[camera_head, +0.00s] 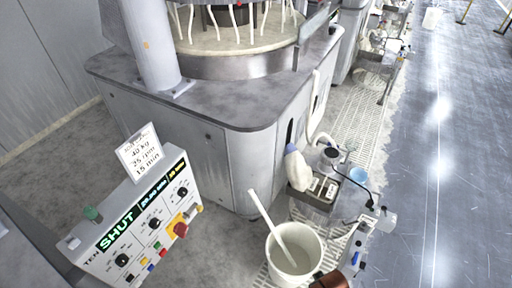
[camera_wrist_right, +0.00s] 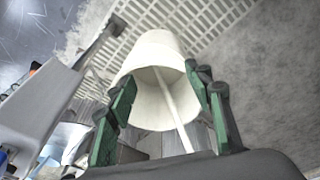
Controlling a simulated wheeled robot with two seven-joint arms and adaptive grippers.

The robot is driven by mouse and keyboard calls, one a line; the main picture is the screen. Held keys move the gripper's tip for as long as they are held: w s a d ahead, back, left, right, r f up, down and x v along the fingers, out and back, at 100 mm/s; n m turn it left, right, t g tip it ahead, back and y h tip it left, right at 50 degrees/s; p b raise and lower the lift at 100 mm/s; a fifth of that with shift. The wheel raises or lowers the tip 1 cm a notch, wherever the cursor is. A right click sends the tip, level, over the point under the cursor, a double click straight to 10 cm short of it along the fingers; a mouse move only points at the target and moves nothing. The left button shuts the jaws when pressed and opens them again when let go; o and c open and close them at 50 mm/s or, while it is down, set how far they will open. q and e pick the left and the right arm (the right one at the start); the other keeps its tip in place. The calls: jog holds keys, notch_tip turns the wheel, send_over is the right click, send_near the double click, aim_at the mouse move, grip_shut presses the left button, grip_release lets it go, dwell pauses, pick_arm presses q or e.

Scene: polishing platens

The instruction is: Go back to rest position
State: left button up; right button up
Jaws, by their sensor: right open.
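My right gripper (camera_wrist_right: 160,78) is open in the right wrist view, its two green-padded fingers spread apart. A white bucket (camera_wrist_right: 152,50) with a pale stick (camera_wrist_right: 172,108) in it shows between and beyond the fingers; I cannot tell whether they touch it. In the head view the bucket (camera_head: 293,268) stands upright at the bottom centre, its stick (camera_head: 268,218) leaning out to the upper left. My right gripper cannot be made out in the head view. My left gripper is in neither view.
A grey polishing machine (camera_head: 235,125) fills the back. A control panel (camera_head: 140,235) with knobs, a red button and a card (camera_head: 139,152) stands at the left. Beside the machine is a small stand with a white bottle (camera_head: 297,168) and a blue bowl (camera_head: 358,174). The right-hand floor (camera_head: 455,190) is clear.

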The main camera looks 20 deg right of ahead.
jog(key=s+a+f+p, duration=0.1)
jog(key=s+f, duration=0.2)
jog(key=f, duration=0.8)
jog(key=s+f+p, duration=0.1)
jog(key=s+f, duration=0.3)
jog(key=f, duration=0.6)
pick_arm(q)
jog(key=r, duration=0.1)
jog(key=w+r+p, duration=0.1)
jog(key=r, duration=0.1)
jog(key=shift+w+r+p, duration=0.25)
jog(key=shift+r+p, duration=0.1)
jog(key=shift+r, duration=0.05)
pick_arm(e)
jog(key=s+f+g, duration=0.1)
jog(key=s+f, duration=0.4)
jog(key=s, duration=0.3)
jog(key=s+f+n, duration=0.1)
jog(key=s+f, duration=0.5)
jog(key=s, duration=0.3)
jog(key=shift+g+y, duration=0.3)
jog(key=shift+g, duration=0.1)
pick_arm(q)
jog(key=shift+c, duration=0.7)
pick_arm(e)
jog(key=shift+c, duration=0.7)
